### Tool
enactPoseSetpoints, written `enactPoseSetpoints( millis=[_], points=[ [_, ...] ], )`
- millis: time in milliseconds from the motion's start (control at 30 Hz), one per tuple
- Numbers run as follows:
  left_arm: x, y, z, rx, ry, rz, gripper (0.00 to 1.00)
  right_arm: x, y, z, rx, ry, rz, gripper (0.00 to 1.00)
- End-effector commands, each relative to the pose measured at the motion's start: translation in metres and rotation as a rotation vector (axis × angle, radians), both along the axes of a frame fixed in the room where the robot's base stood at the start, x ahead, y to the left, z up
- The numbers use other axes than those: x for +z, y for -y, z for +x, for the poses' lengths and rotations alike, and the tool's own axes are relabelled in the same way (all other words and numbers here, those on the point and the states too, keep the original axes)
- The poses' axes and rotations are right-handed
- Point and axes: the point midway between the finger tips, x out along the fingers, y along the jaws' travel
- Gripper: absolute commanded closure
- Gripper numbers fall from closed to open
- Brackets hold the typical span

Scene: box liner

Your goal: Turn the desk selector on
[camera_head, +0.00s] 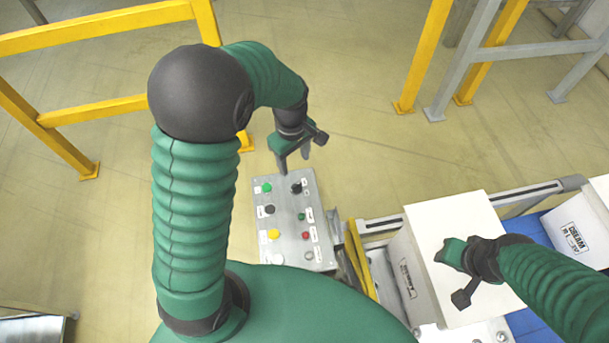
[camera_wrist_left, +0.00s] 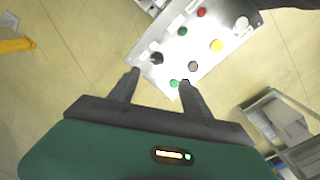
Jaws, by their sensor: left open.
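A light grey control panel (camera_head: 291,222) sits below the middle of the head view; the left wrist view shows it too (camera_wrist_left: 207,68). It carries several green, yellow, red, white and dark controls. A black knob (camera_head: 296,188) is near its far edge and shows between my fingers' directions in the left wrist view (camera_wrist_left: 156,58). A dark round control (camera_head: 270,209) sits nearer the left side. Which one is the selector, I cannot tell for sure. My left gripper (camera_head: 295,163) is open and empty, just above the panel's far end. My right gripper (camera_head: 456,276) is over a white box; its finger gap is unclear.
Yellow railings (camera_head: 100,27) stand at the far left. Yellow and grey posts (camera_head: 424,55) stand at the back right. Floor behind the panel is clear.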

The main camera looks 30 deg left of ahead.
Motion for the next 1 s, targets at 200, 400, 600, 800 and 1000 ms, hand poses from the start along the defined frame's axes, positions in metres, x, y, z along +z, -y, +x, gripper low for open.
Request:
enactPoseSetpoints(
  millis=[200,400,600,800,1000],
  points=[
    [-0.060,0.001,0.007,-0.002,-0.012,-0.002,0.44,0.007,0.000,0.000,0.001,0.001,0.000,0.64],
    [-0.108,0.004,0.008,-0.004,-0.010,0.002,0.44,0.012,0.000,0.001,0.001,0.002,0.000,0.64],
    [-0.136,0.005,0.006,-0.005,-0.006,0.005,0.44,0.015,0.000,0.001,0.000,0.002,0.000,0.64],
    [-0.142,0.003,0.008,-0.005,-0.003,0.003,0.44,0.015,0.000,0.000,0.000,0.001,0.000,0.64],
    [-0.142,0.002,0.008,-0.005,-0.005,0.002,0.55,0.015,0.000,0.000,0.000,0.002,0.000,0.64]
  ],
)
